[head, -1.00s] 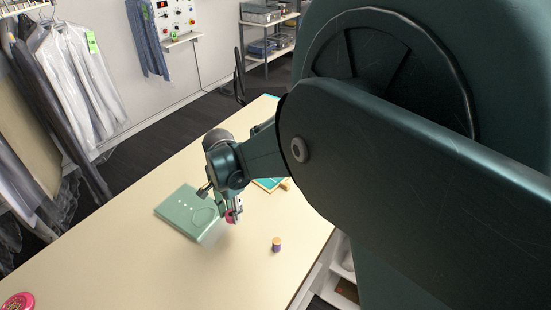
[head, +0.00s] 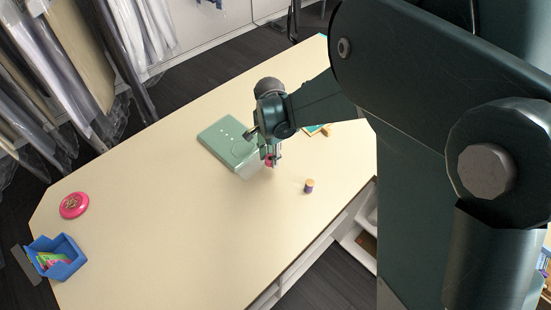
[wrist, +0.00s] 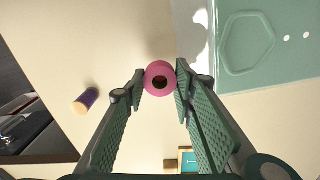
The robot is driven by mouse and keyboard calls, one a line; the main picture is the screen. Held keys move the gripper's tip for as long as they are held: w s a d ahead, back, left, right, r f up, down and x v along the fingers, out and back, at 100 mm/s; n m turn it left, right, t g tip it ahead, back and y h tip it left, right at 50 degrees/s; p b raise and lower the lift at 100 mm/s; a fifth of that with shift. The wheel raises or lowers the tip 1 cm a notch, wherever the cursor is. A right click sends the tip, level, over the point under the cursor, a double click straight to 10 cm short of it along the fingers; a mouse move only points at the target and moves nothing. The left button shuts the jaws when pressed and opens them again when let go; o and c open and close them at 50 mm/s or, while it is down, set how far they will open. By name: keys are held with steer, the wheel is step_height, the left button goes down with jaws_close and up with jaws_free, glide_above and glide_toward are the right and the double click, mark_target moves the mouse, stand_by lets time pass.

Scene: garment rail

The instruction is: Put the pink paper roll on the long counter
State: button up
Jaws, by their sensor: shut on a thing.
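The pink paper roll (wrist: 160,66) is a small ring-ended roll with a dark hole, seen end-on between my finger pads in the wrist view. In the head view only a bit of the pink roll (head: 268,161) shows, partly hidden by the fingers. My gripper (head: 273,160) is shut on it, close over the long counter (head: 200,230), beside the front corner of a green folder-like thing. The counter is a cream top. I cannot tell whether the roll touches it.
The green flat thing (head: 228,143) with clear wrap lies beside my gripper. A purple spool with an orange top (head: 309,186) stands to the right. A pink round tin (head: 74,205) and a blue bin (head: 62,262) are at the left. The counter's middle is clear.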

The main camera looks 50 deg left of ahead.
mark_target(272, 171)
steer(key=shift+f, duration=1.05)
steer(key=shift+f, duration=0.1)
steer(key=shift+f, duration=1.75)
steer(key=shift+f, duration=0.2)
steer(key=o, duration=0.8)
steer(key=shift+r, duration=0.2)
steer(key=shift+r, duration=6)
